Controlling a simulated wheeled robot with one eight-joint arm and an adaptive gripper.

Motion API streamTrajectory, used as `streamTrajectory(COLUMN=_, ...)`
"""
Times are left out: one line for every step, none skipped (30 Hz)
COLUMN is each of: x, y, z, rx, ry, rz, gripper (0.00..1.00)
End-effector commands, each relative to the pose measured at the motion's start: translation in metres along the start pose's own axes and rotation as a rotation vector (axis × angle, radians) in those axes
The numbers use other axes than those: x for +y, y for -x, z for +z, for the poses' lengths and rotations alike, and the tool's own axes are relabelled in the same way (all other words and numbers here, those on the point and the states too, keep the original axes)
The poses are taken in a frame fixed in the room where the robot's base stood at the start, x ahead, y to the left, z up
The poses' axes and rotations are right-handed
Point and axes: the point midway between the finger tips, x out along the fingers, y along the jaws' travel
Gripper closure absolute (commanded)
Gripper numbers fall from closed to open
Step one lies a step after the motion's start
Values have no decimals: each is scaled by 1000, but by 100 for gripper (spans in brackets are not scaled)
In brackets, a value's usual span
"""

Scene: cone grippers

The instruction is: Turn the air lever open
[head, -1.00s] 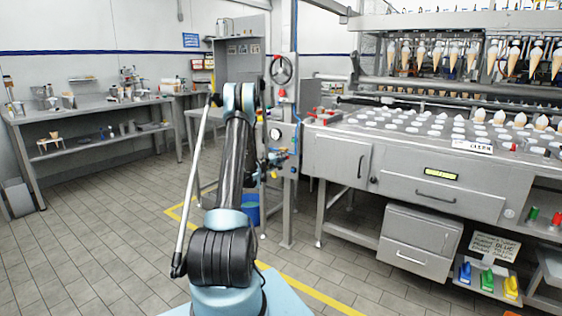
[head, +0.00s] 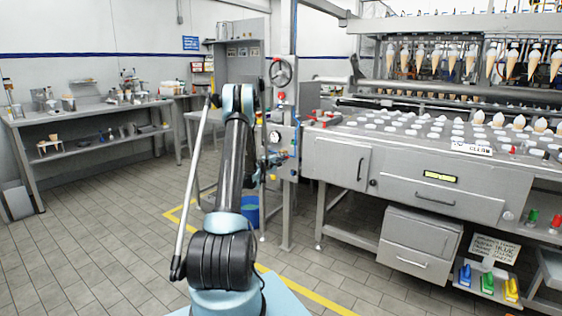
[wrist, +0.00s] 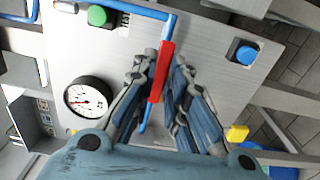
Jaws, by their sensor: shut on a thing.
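The air lever (wrist: 161,72) is a red handle in the wrist view, lying along a blue pipe (wrist: 146,118) on a grey metal panel. My gripper (wrist: 163,60) is shut on the red lever, with one finger on each side of it. The lever is slightly tilted in the picture and close in line with the pipe run. In the head view my gripper (head: 272,160) is at the panel post, small and partly hidden behind my arm, and the lever cannot be made out clearly there.
A green button (wrist: 97,15), a blue button (wrist: 245,52) and a round gauge (wrist: 88,97) surround the lever on the panel. A yellow part (wrist: 237,133) is at lower right. The cone machine (head: 420,180) stands right of the post; open tiled floor (head: 90,240) lies left.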

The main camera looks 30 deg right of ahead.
Motion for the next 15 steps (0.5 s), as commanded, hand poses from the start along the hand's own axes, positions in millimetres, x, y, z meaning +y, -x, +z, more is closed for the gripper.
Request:
streamTrajectory(x=-1, y=2, z=-4, rx=6, ry=0, rz=-1, gripper=100)
streamTrajectory(x=-1, y=1, z=-3, rx=6, ry=0, rz=-1, gripper=100)
streamTrajectory(x=-1, y=1, z=-3, rx=6, ry=0, rz=-1, gripper=80)
streamTrajectory(x=-1, y=1, z=-3, rx=6, ry=0, rz=-1, gripper=73)
streamTrajectory(x=-1, y=1, z=-3, rx=5, ry=0, rz=-1, gripper=67)
streamTrajectory(x=-1, y=1, z=-3, rx=5, ry=0, rz=-1, gripper=67)
streamTrajectory(x=0, y=1, z=-2, rx=4, ry=0, rz=-1, gripper=67)
streamTrajectory(x=0, y=1, z=-2, rx=3, ry=0, rz=0, gripper=67)
streamTrajectory(x=0, y=1, z=-2, rx=3, ry=-1, rz=0, gripper=67)
streamTrajectory(x=0, y=1, z=-1, rx=3, ry=-1, rz=0, gripper=67)
streamTrajectory(x=0, y=1, z=-1, rx=2, ry=-1, rz=0, gripper=67)
streamTrajectory(x=0, y=0, z=-1, rx=2, ry=-1, rz=0, gripper=67)
streamTrajectory(x=0, y=0, z=-1, rx=2, ry=-1, rz=0, gripper=67)
streamTrajectory(x=0, y=0, z=-1, rx=1, ry=-1, rz=0, gripper=67)
streamTrajectory(x=0, y=1, z=-1, rx=1, ry=-1, rz=0, gripper=67)
